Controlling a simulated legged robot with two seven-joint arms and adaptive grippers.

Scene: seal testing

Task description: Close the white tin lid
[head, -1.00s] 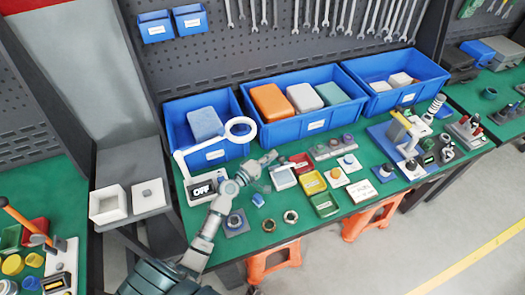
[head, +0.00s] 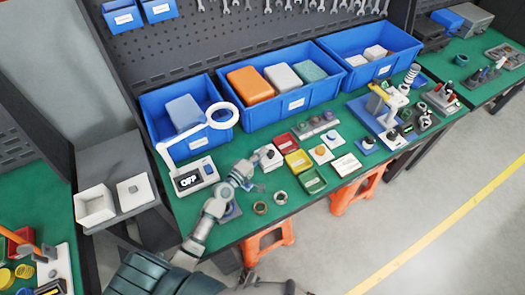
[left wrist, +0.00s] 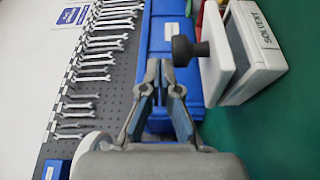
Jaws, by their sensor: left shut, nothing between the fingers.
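The white tin (left wrist: 258,48), marked SOLVENT, shows in the left wrist view. Its white lid (left wrist: 217,58) stands tilted at the tin's left side, with a black knob (left wrist: 190,48) pointing to my gripper. In the head view the small white tin (head: 271,158) is on the green bench, left of the red tray. My left gripper (left wrist: 162,68) is shut and empty, left of the knob in the wrist view, with a small gap between them. In the head view my left gripper (head: 258,158) is right beside the tin. My right gripper is not seen.
A lamp stand with an OFF display (head: 190,178) stands left of my arm. Blue bins (head: 295,103) line the back of the bench. Red (head: 285,143), yellow (head: 298,161) and green trays (head: 313,181) are close on the right. Metal rings (head: 261,208) lie near the front edge.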

